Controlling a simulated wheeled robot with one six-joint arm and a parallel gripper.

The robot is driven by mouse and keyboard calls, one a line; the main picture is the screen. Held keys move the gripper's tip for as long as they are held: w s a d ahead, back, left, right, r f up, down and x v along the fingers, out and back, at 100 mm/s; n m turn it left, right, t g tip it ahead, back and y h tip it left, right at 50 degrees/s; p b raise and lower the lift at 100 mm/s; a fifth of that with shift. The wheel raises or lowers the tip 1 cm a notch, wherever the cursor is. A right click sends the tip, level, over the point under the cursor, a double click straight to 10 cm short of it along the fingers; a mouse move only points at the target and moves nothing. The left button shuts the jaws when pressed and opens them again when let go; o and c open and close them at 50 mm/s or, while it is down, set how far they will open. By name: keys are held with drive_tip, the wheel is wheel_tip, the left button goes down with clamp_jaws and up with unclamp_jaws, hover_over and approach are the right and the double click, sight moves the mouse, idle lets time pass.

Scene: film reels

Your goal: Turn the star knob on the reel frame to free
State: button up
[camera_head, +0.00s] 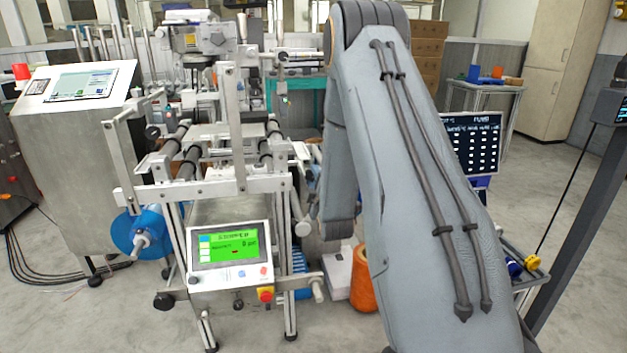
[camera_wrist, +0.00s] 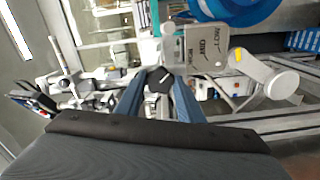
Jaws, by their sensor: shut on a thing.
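In the wrist view, the black star knob (camera_wrist: 157,80) sits between the two blue fingers of my gripper (camera_wrist: 156,88), which is shut on it. A white pointer line or edge shows on the knob, too small to read well. Beside it is a grey label plate (camera_wrist: 208,50) with upside-down lettering that I cannot read fully, and a yellow mark (camera_wrist: 239,55). The reel frame (camera_head: 225,185) stands left of my arm in the head view. My gripper and the knob are hidden in the head view behind my arm.
A white round-ended roller part (camera_wrist: 282,83) is right of the knob. A blue reel (camera_head: 130,235) hangs low on the frame's left. A control panel (camera_head: 230,250) with a green screen is at the frame's front. An orange spool (camera_head: 363,285) stands on the floor close to my arm.

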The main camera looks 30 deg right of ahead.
drive_tip(key=n+b, duration=0.4)
drive_tip(key=n, duration=1.3)
drive_tip(key=shift+f, duration=0.15)
drive_tip(key=shift+n+b, duration=0.4)
drive_tip(key=shift+b, duration=0.75)
drive_tip(key=n+b, duration=0.1)
drive_tip(key=b, duration=0.3)
drive_tip(key=shift+f, duration=0.1)
drive_tip(key=shift+n+b, duration=0.6)
drive_tip(key=shift+b, duration=1.3)
drive_tip(key=shift+r, duration=0.2)
drive_tip(key=o, duration=1.1)
drive_tip(key=shift+c, duration=0.2)
